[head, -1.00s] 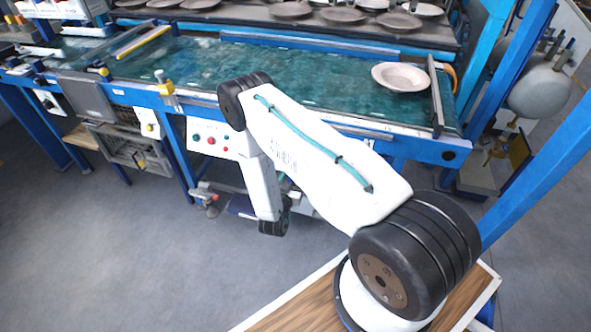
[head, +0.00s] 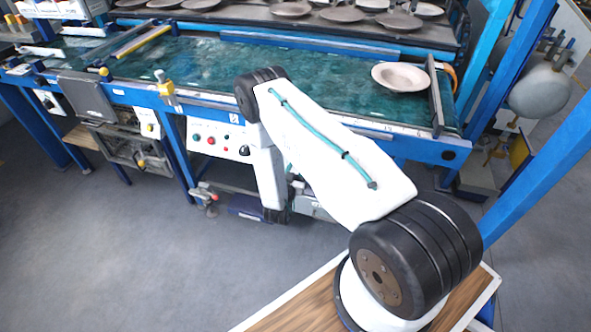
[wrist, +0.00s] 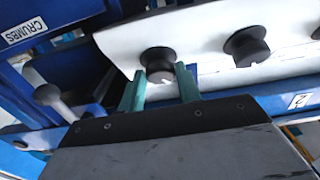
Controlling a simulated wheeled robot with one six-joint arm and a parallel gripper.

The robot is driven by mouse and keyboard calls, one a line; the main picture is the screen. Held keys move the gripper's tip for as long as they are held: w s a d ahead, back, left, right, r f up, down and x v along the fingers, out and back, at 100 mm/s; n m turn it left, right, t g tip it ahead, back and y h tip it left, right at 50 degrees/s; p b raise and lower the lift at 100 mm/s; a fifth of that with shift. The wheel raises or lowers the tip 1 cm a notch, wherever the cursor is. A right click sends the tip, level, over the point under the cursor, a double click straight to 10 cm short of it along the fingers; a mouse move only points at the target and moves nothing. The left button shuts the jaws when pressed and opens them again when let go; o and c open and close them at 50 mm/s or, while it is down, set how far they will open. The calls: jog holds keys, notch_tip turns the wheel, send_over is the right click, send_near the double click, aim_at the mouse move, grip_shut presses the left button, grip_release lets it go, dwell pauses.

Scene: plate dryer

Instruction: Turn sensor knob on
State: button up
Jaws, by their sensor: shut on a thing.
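A white panel carries a row of black knobs. In the wrist view, one black knob (wrist: 158,60) sits between the two teal fingers of my gripper (wrist: 161,84). My gripper is shut on that knob, with one finger at each side. The knob's lower end is partly hidden between the fingers. Which knob is the sensor knob cannot be read from a label. In the head view, the white control panel (head: 208,139) is on the front of the blue frame, and my arm hides the gripper and part of the panel.
In the wrist view, a second black knob (wrist: 246,46) is close on the right. In the head view, a plate (head: 400,77) lies on the green conveyor (head: 330,85). Floor at left is clear.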

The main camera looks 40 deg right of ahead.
jog(key=shift+m, duration=0.3)
jog(key=m+g, duration=0.2)
jog(key=m, duration=0.2)
jog(key=m+g+h, duration=0.1)
jog(key=m+g, duration=0.1)
jog(key=m, duration=0.2)
jog(key=w+m+g, duration=0.1)
jog(key=m+g, duration=0.2)
jog(key=m, duration=0.1)
jog(key=shift+r+m+h, duration=0.3)
jog(key=shift+m, duration=0.1)
jog(key=shift+a+m+g, duration=0.1)
jog(key=shift+m+g, duration=0.3)
jog(key=shift+m, duration=0.5)
jog(key=shift+a, duration=0.1)
jog(key=o, duration=1)
jog(key=shift+a, duration=0.1)
jog(key=shift+w, duration=0.1)
